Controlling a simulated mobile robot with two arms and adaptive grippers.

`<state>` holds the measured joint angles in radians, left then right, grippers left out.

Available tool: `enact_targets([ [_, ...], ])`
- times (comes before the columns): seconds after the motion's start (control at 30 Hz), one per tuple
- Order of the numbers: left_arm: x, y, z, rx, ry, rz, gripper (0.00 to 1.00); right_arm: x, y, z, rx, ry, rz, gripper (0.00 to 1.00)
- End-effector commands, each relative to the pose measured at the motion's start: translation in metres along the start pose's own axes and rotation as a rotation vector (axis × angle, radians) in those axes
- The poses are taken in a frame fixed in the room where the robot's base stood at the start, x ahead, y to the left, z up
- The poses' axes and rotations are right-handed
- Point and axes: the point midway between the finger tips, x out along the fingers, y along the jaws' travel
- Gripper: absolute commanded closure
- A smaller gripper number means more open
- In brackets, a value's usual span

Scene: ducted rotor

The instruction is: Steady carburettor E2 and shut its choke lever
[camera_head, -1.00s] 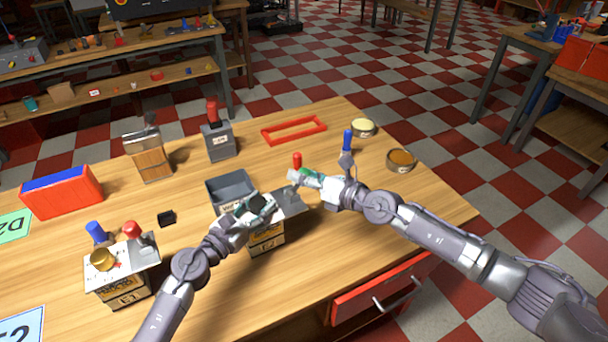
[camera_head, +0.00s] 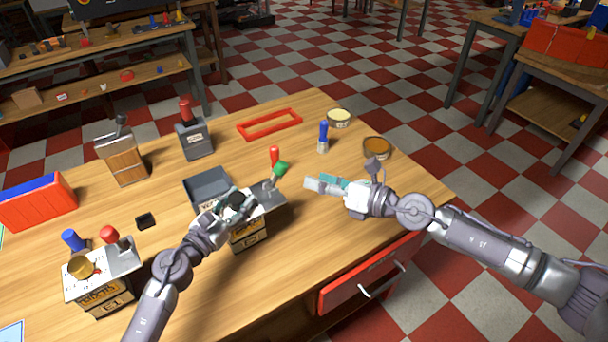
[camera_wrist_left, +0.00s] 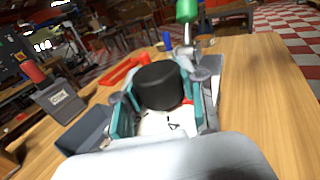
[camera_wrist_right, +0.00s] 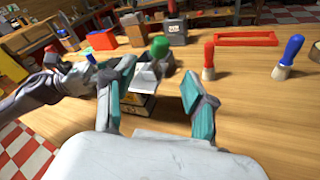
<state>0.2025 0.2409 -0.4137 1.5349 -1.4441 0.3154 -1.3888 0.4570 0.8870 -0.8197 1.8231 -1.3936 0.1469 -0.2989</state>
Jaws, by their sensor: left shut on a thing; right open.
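The carburettor (camera_head: 248,238) with a light top plate and black label stands on the table in the middle; I cannot read its marking surely. My left gripper (camera_head: 236,203) is shut on its black round cap (camera_wrist_left: 162,86), from the left. The green-knobbed lever (camera_head: 280,169) stands at the carburettor's far right end and leans to the right in the head view. In the right wrist view the green knob (camera_wrist_right: 160,47) shows beyond the fingers. My right gripper (camera_head: 318,185) is open and empty, to the right of the lever and apart from it.
A second carburettor (camera_head: 102,285), with blue and red knobs and a brass cap, stands at left. A grey tray (camera_head: 207,187) lies behind my left gripper. Red (camera_wrist_right: 208,60) and blue (camera_wrist_right: 288,58) brushes and two round tins stand behind. Bare table lies to the right.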

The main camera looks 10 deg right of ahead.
Motion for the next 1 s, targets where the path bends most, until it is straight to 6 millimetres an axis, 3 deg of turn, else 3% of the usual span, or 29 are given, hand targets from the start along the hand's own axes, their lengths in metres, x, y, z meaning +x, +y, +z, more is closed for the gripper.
enact_targets([
  [0.4, 0.0, 0.0, 0.0, 0.0, 0.0, -0.001, 1.0, -0.01, 0.001, 0.001, -0.002, 0.0, 0.001, 0.45],
  [0.57, 0.0, 0.0, 0.0, 0.0, 0.0, -0.001, 1.0, 0.002, 0.009, -0.002, -0.051, 0.037, 0.032, 0.45],
  [0.77, 0.0, 0.0, 0.0, 0.0, 0.0, -0.001, 1.0, 0.055, 0.055, -0.022, -0.363, 0.264, 0.194, 0.45],
  [0.9, 0.0, 0.0, 0.0, 0.0, 0.0, -0.001, 1.0, 0.09, 0.087, -0.04, -0.728, 0.518, 0.33, 0.45],
  [1.0, 0.0, 0.0, 0.0, 0.0, 0.0, 0.0, 1.0, 0.104, 0.097, -0.044, -1.004, 0.72, 0.399, 0.45],
])
